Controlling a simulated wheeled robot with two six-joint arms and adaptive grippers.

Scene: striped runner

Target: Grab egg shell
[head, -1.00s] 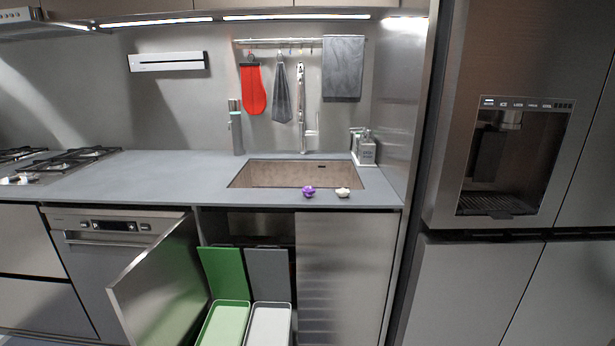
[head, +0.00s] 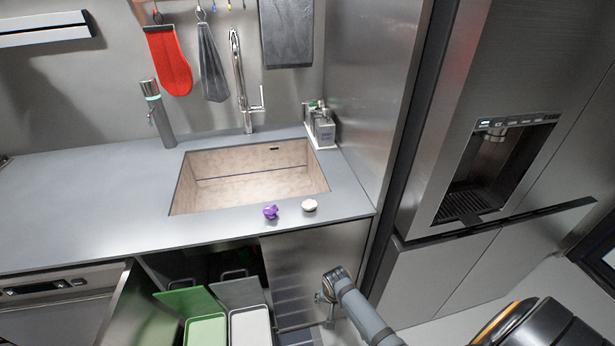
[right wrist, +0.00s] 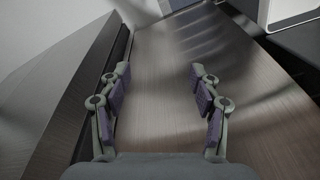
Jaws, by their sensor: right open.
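A small white object (head: 309,205), which looks like the egg shell, lies on the grey counter's front strip, just in front of the sink. A small purple item (head: 270,211) lies to its left, apart from it. My right gripper (head: 322,298) is below the counter edge, in front of the closed cabinet door and well below the white object. In the right wrist view its two fingers (right wrist: 158,72) are spread with nothing between them. My left gripper is out of view.
The sink (head: 250,178) is empty, with a tap behind it. A soap dispenser stand (head: 320,128) is at the sink's right rear. Below, a green bin (head: 205,329) and a pale grey bin (head: 250,326) are pulled out. The fridge (head: 480,130) stands at the right.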

